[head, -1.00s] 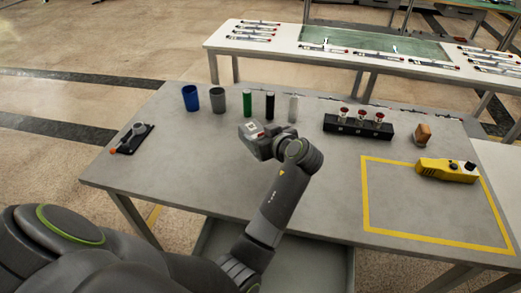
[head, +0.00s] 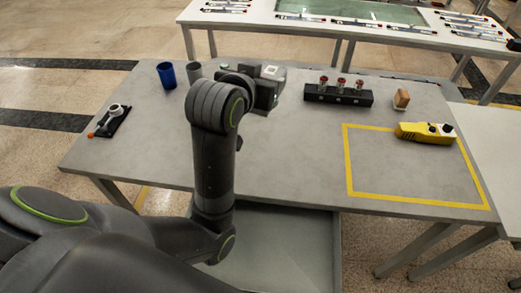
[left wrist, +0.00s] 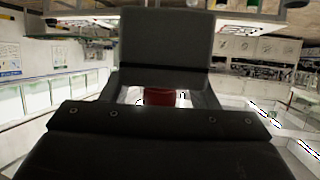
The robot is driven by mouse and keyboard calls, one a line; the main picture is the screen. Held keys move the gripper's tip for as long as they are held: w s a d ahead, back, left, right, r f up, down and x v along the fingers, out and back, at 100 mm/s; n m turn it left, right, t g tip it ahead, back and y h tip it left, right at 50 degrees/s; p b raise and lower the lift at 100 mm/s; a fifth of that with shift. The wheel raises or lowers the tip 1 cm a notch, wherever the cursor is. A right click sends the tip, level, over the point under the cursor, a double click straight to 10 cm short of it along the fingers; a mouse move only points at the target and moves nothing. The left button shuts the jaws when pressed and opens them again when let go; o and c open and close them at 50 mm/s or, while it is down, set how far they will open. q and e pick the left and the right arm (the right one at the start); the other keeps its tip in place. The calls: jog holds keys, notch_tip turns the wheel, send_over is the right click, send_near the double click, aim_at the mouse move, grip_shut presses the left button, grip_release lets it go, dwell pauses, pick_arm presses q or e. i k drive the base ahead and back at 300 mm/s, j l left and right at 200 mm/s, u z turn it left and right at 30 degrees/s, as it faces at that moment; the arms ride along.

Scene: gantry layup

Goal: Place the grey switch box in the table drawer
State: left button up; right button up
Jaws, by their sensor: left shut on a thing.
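My left arm reaches up over the table, and its left gripper (head: 264,92) is shut on the grey switch box (head: 271,72). The box is above the rear half of the tabletop, with its pale top face and a small red mark showing. The gripper and arm hide most of it. In the left wrist view a dark grey block sits between the fingers, with something red below it that I cannot identify. The table drawer (head: 285,250) is pulled out under the front edge, its grey inside bare where visible; my arm covers its left part. My right gripper is out of view.
On the table (head: 290,165) stand a blue cup (head: 167,76), a grey cup (head: 194,72), a black rack (head: 338,96) with red-topped parts, a brown block (head: 401,98) and a yellow device (head: 425,132). A small dark stand (head: 112,121) is at left. The front middle is clear.

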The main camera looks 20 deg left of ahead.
aim_at(270, 249)
jog(key=z, duration=1.2)
jog(key=k+j+z, duration=0.25)
jog(key=k, duration=0.3)
jog(key=k+z, duration=0.3)
jog(key=k, duration=0.6)
